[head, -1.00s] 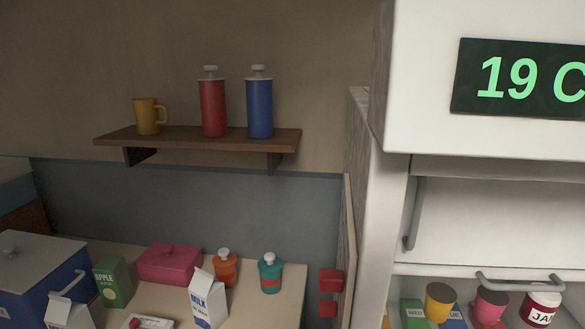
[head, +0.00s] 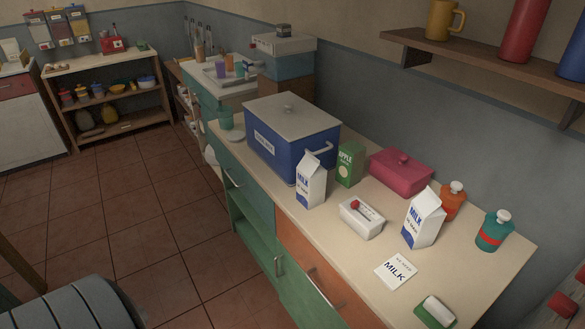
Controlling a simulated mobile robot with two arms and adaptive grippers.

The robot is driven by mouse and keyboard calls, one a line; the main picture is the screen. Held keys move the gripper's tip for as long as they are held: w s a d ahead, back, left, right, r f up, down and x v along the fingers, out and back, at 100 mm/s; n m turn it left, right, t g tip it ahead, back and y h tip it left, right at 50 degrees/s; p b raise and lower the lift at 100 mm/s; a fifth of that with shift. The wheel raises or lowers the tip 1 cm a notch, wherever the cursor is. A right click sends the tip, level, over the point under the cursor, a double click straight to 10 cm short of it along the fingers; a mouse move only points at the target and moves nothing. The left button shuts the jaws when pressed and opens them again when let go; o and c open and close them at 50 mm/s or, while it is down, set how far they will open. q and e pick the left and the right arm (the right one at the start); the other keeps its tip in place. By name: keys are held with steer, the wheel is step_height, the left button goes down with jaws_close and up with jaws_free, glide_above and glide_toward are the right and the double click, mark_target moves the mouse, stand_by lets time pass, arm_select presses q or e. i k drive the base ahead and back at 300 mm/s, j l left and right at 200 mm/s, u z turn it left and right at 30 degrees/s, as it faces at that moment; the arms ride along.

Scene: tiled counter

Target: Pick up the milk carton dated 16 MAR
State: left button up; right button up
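Two white and blue milk cartons stand upright on the counter. The left milk carton (head: 311,180) is in front of the blue lidded box, and the right milk carton (head: 423,219) is beside the orange bottle. Each has small print under the word MILK, too small to read as a date. A white card (head: 396,271) with MILK and a smaller unreadable line lies in front of the right carton. Neither of my grippers is in the head view.
The counter (head: 322,233) also holds a blue box (head: 285,140), green apple carton (head: 350,164), pink box (head: 400,172), small white box with red knob (head: 362,217), orange bottle (head: 453,201), teal bottle (head: 494,230) and green dish (head: 434,312). A wall shelf (head: 480,68) overhangs at right.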

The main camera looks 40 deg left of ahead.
mark_target(311, 177)
steer(key=u, duration=1.05)
steer(key=z, duration=0.2)
